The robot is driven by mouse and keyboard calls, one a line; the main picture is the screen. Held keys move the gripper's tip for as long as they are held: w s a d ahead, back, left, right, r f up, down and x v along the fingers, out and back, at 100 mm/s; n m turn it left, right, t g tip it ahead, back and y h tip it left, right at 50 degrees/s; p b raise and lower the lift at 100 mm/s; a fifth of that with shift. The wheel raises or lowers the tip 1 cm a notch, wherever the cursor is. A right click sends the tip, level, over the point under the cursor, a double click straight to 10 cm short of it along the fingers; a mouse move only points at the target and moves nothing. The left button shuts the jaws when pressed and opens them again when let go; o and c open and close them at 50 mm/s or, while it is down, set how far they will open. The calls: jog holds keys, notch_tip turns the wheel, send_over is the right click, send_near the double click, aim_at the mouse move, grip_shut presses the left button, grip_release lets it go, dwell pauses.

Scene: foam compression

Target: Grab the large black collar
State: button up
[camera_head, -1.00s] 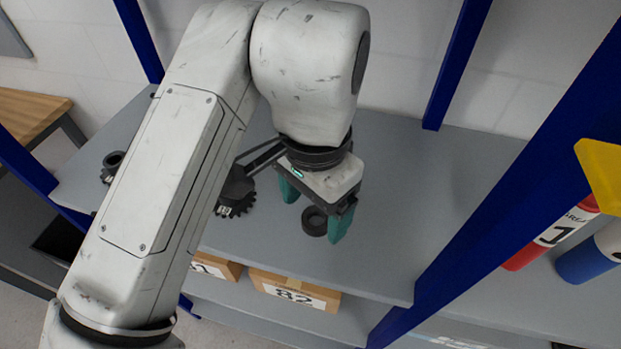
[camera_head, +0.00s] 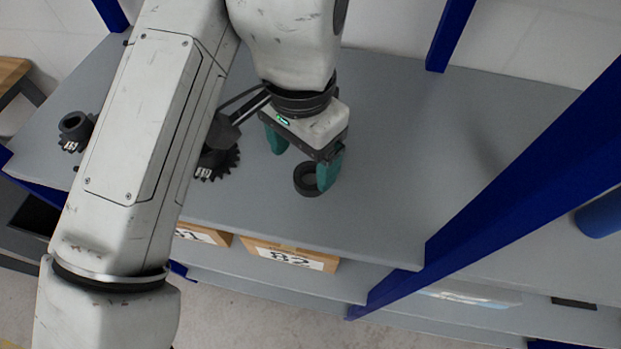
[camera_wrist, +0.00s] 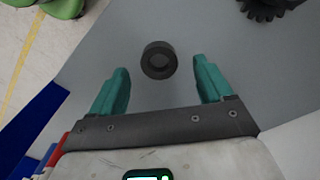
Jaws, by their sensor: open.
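A black collar (camera_head: 306,181), a short ring with a hole through it, lies flat on the grey shelf near its front edge. In the wrist view the collar (camera_wrist: 159,60) sits ahead of my fingertips, nearly midway between them and a little toward the left finger. My gripper (camera_head: 301,160) has teal fingers and is above the shelf; in the wrist view my gripper (camera_wrist: 163,77) is open and empty, with both fingers apart from the collar. In the head view the right finger partly covers the collar.
The grey shelf (camera_head: 380,180) is clear to the right of the collar. Dark toothed gears, one (camera_head: 217,163) beside my arm and one (camera_head: 75,130) farther left, stand on it. Blue posts (camera_head: 520,170) frame the shelf. Boxes (camera_head: 290,257) sit on a lower level.

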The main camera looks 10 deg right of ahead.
aim_at(305, 177)
jog(key=shift+s+f+b, duration=0.15)
jog(key=shift+f+b, duration=2.1)
jog(key=shift+f, duration=0.3)
jog(key=shift+d+r, duration=0.1)
jog(key=c, duration=1.1)
jog(key=shift+c, duration=0.2)
